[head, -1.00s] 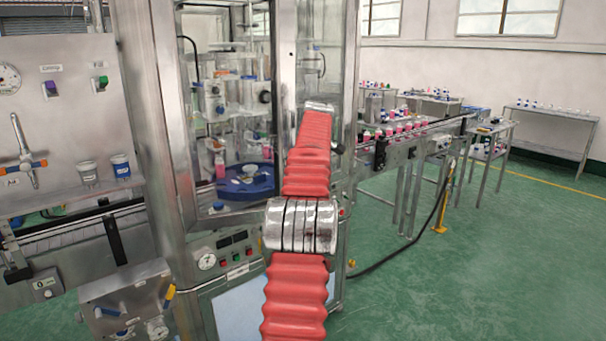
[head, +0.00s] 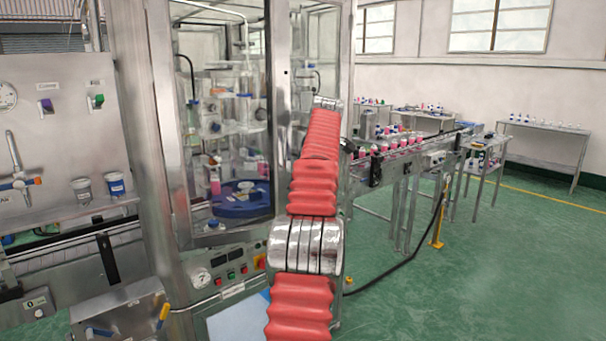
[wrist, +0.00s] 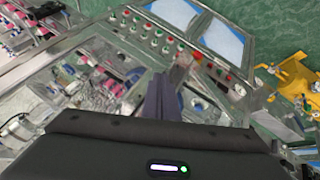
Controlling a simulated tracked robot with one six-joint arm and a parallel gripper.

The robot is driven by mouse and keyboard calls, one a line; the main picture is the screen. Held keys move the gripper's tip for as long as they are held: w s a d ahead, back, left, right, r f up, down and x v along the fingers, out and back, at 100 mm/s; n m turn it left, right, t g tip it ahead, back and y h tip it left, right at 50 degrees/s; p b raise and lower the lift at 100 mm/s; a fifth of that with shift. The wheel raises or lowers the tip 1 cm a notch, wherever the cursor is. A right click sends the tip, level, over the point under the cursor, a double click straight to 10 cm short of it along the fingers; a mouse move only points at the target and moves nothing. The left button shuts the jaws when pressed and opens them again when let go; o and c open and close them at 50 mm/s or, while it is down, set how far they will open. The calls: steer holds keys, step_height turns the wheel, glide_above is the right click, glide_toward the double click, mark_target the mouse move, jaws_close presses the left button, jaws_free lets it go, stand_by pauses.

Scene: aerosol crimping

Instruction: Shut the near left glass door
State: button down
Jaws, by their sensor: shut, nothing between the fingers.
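The near left glass door (head: 232,120) is on the front of the steel-framed cabinet in the head view. A blue turntable (head: 228,208) and bottles show through the glass. I cannot tell how far the door stands open. My red-sleeved arm reaches up in front of the cabinet's right side and hides part of it. My gripper is hidden behind the arm in the head view. In the wrist view my gripper (wrist: 164,92) is shut and empty, its dark fingers pointing toward the panel of buttons (wrist: 165,40). I cannot tell whether they touch anything.
A conveyor (head: 415,150) with pink bottles runs off to the right of the cabinet. A side table (head: 548,128) stands by the far wall. A control panel with a box (head: 120,312) is at the left.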

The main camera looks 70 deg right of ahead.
steer(key=w+a+r, duration=0.2)
steer(key=w+a, duration=0.6)
steer(key=w, duration=0.3)
steer(key=w+a+n+t+y, duration=0.1)
steer(key=w+a, duration=0.4)
steer(key=a, duration=0.5)
steer(key=w+a+y, duration=0.1)
steer(key=w+a, duration=0.4)
steer(key=a, duration=0.6)
steer(key=w+a+n+t+y, duration=0.1)
steer(key=w+a, duration=0.5)
steer(key=a, duration=0.4)
steer(key=s+a+f+y, duration=0.1)
steer(key=s+a+f, duration=0.1)
steer(key=a, duration=0.9)
steer(key=s+a+f+y, duration=0.1)
steer(key=a+f, duration=0.2)
steer(key=a, duration=0.8)
steer(key=s+a+f, duration=0.6)
steer(key=a, duration=0.2)
steer(key=s+a+f+n+y, duration=0.1)
steer(key=s+a+f, duration=0.6)
steer(key=a, duration=0.2)
steer(key=shift+a+f+n+y, duration=0.15)
steer(key=shift+a+n+y, duration=0.1)
steer(key=shift+n+y, duration=0.05)
steer(key=shift+s, duration=0.1)
